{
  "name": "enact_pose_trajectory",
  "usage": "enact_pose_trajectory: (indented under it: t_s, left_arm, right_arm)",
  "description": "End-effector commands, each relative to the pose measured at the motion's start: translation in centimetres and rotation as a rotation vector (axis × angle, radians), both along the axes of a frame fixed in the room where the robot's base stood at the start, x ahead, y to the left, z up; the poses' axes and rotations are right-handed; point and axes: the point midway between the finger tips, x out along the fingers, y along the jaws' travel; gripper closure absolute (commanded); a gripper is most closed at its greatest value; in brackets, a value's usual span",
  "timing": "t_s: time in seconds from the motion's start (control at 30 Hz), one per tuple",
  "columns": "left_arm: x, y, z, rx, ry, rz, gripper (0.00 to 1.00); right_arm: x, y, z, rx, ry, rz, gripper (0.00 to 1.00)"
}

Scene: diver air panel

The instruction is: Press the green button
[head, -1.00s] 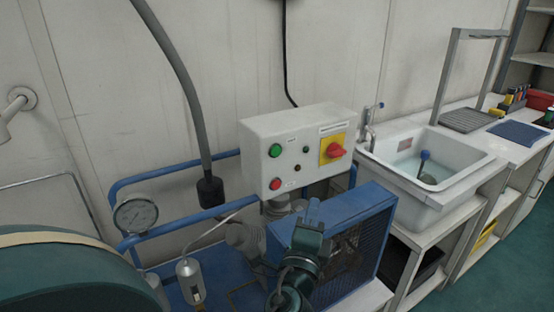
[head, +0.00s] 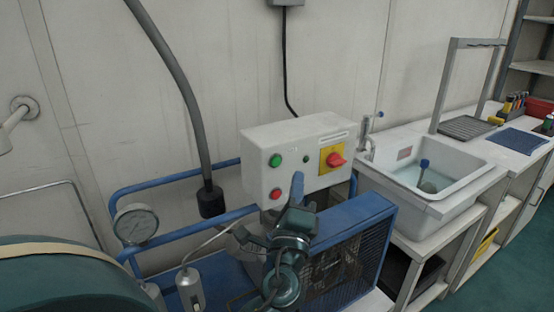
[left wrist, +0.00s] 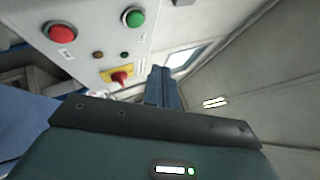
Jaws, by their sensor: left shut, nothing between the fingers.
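The green button (head: 275,160) is at the upper left of the front face of a pale grey control box (head: 300,135). It also shows in the left wrist view (left wrist: 134,17), near the top. A red button (head: 276,194) sits below it, and a red rotary switch on a yellow plate (head: 334,158) is to the right. My left gripper (head: 297,186) is shut and empty, with its blue fingers pointing up in front of the box, right of and lower than the green button. The fingers (left wrist: 161,88) also show in the left wrist view, apart from the button. My right gripper is not in view.
A blue-framed compressor (head: 350,225) with a mesh guard stands below the box. A pressure gauge (head: 136,224) and a dark green tank (head: 65,275) are at the left. A thick grey hose (head: 180,85) hangs beside the box. A sink (head: 430,170) stands at the right.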

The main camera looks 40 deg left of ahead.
Motion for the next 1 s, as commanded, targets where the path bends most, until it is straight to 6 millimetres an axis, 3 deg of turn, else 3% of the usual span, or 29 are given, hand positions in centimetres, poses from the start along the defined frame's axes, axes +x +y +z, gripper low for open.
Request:
enact_pose_trajectory:
  t_s: [0.2,0.4,1.0]
  left_arm:
    - [1.2,2.8,-0.1,0.002,0.001,0.001,1.00]
    - [1.8,4.3,0.0,0.001,0.000,-0.001,1.00]
    - [1.9,4.7,0.0,0.000,0.000,-0.001,1.00]
  right_arm:
    - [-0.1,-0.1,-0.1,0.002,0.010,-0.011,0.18]
    - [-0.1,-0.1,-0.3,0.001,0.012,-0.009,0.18]
    - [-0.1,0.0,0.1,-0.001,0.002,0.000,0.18]
